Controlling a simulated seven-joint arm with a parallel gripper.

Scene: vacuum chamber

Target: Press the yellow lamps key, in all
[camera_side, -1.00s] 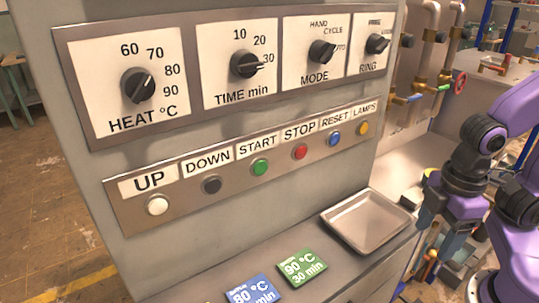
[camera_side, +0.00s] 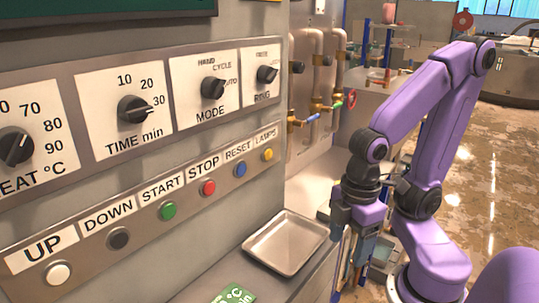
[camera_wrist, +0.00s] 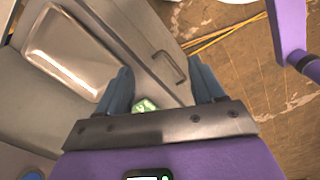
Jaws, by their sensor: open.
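The yellow LAMPS key (camera_side: 267,154) is a small round button at the right end of the key row on the grey panel (camera_side: 143,222). Its label (camera_side: 265,137) sits just above it. In the side view my gripper (camera_side: 342,262) points down, right of the panel and lower than the key, clearly apart from it. In the wrist view my gripper (camera_wrist: 162,88) shows two spread fingers with nothing held between them. The key is not in the wrist view.
The blue RESET key (camera_side: 240,169) and red STOP key (camera_side: 208,188) are left of LAMPS. The knobs (camera_side: 212,88) protrude above. A metal tray (camera_side: 287,243) lies on the ledge below, near my gripper. Pipes with valve handles (camera_side: 311,117) stand behind.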

